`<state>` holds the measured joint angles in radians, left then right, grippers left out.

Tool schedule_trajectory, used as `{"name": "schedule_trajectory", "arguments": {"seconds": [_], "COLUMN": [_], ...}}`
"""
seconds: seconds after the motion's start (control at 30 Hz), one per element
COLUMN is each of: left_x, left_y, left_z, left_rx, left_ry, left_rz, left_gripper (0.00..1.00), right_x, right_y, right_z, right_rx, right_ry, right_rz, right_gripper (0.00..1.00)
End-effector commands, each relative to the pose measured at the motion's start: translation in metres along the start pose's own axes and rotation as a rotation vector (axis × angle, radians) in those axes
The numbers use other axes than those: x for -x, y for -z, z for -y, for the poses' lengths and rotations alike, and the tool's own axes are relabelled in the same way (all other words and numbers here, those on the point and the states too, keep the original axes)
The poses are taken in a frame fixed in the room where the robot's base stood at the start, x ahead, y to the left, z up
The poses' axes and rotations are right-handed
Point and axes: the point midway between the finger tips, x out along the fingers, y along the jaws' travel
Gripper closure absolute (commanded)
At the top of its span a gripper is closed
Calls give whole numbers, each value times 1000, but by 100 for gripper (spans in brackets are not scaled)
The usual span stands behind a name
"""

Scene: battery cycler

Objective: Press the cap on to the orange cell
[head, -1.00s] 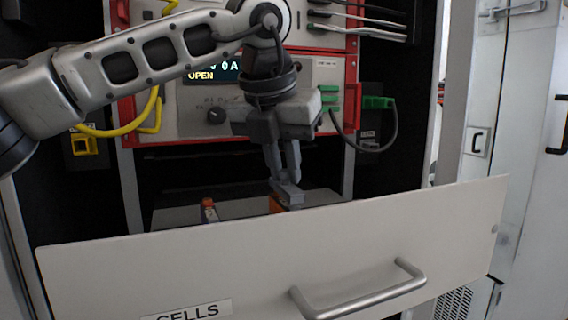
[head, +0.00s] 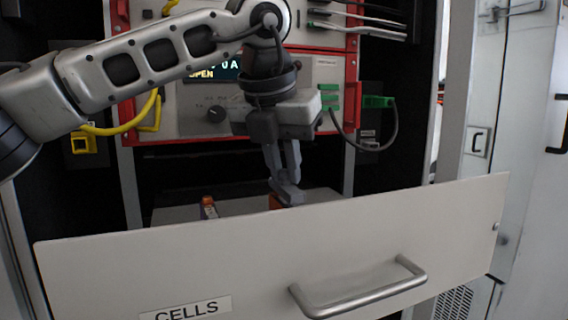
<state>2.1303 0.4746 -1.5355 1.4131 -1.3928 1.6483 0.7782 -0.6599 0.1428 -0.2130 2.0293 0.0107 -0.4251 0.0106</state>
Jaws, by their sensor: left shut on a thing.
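The orange cell (head: 275,203) shows as a small orange patch inside the open drawer, mostly hidden by the drawer front and my left gripper. My left gripper (head: 287,192) points down from above into the drawer, at the right of the orange patch. It is shut on a small grey piece, likely the cap (head: 291,198), at its fingertips. From here I cannot tell whether the cap touches the cell or is seated on it. My right gripper is not in view.
The drawer front (head: 390,240), labelled CELLS, with a bar handle (head: 360,291), stands in front of the gripper. Another orange-topped item (head: 208,206) stands in the drawer to the left. A red-framed instrument panel (head: 200,120) and a green-plugged cable (head: 376,102) are behind.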

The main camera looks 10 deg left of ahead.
Motion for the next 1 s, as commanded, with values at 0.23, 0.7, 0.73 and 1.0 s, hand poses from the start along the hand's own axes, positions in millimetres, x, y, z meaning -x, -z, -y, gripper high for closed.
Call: {"name": "schedule_trajectory", "arguments": {"seconds": [0.23,0.7,0.73,1.0], "left_x": [0,-8,-8,-7], "left_y": [0,3,3,3], "left_z": [0,0,0,0], "left_rx": [0,0,0,0], "left_ry": [0,0,0,0], "left_rz": [1,1,1,1], "left_gripper": [100,100,100,100], "right_x": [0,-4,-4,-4], "right_y": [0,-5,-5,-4], "right_z": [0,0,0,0], "right_rx": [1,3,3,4], "right_ry": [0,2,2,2], "right_rz": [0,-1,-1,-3], "right_gripper": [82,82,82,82]}}
